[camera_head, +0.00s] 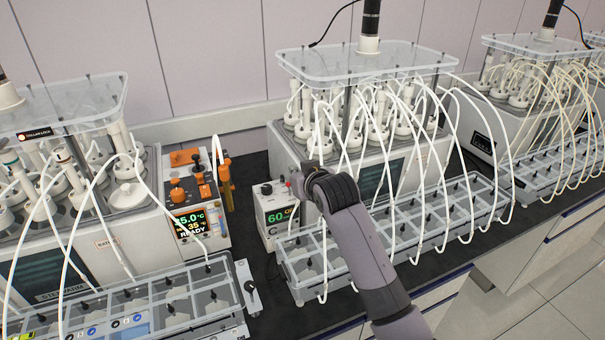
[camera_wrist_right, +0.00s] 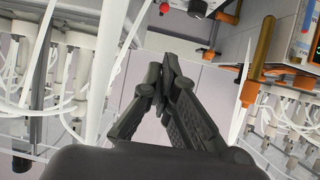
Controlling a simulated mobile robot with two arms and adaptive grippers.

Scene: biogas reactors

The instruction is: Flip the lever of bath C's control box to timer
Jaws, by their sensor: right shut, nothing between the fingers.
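Bath C's control box (camera_head: 277,212) is a small white box marked C with a lit 60 display, standing at the front left of the middle bath. A red knob (camera_head: 282,179) and a small dark part (camera_head: 266,189) show on its top; I cannot tell which is the lever. Both also show at the top edge of the right wrist view, the red knob (camera_wrist_right: 197,8) and the dark part (camera_wrist_right: 163,8). My right gripper (camera_head: 297,183) is just right of the box top, partly hidden by its own wrist. Its fingers (camera_wrist_right: 168,72) are shut and empty, apart from the knob. My left gripper is not in view.
An orange-topped control unit (camera_head: 195,205) stands left of the box. White tubes run from the middle bath (camera_head: 365,60) to the clear tray (camera_head: 430,222), close around my right arm.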

